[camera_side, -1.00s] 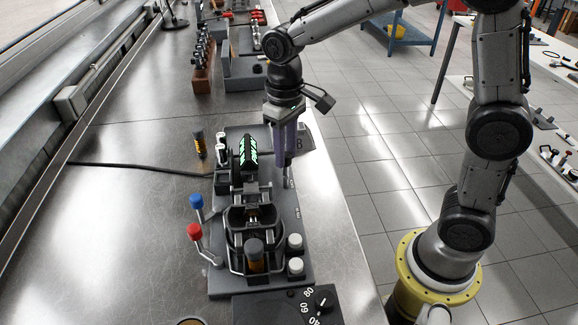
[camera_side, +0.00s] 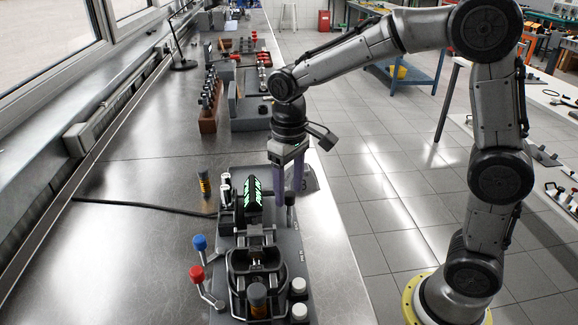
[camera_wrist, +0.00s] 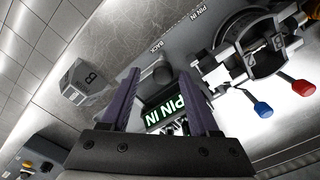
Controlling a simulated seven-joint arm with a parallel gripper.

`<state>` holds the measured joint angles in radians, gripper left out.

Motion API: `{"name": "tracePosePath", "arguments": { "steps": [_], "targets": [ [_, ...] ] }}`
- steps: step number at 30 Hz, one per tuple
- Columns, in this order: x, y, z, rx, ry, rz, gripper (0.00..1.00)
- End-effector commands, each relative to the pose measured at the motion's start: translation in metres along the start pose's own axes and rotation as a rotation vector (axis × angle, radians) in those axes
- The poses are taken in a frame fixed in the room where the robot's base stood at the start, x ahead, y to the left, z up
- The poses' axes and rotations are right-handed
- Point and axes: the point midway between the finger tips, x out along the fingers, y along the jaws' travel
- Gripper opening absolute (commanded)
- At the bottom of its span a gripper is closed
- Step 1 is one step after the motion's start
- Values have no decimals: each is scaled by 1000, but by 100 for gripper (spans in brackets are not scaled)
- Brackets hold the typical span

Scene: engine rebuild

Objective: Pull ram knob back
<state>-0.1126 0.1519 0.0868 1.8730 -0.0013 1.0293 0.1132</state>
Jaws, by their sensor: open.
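The ram knob (camera_side: 290,199) is a small dark knob on a short post at the right side of the bench fixture (camera_side: 235,174). In the wrist view the knob (camera_wrist: 161,75) lies near the "BACK" label. My gripper (camera_side: 288,188) points down over the knob. Its two purple fingers are apart, and it is open and empty. In the wrist view the knob shows between the fingertips of my gripper (camera_wrist: 160,74). I cannot tell whether either finger touches it. A lit green "PIN IN" display (camera_side: 252,194) stands left of the knob.
Levers with a blue knob (camera_side: 199,242) and a red knob (camera_side: 196,272) stick out on the fixture's left. White knobs (camera_side: 299,285) stand at its front right. A black cable (camera_side: 140,205) crosses the bench.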

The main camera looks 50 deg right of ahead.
Motion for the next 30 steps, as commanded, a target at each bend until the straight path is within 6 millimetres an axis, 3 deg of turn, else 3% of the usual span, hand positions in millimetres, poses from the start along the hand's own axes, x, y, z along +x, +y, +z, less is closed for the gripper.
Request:
{"name": "tracePosePath", "arguments": {
  "steps": [18,24,30],
  "targets": [
    [-116,0,-1,0,5,0,62],
    [-132,0,0,0,4,1,62],
    [-134,0,0,0,3,1,62]
  ]
}}
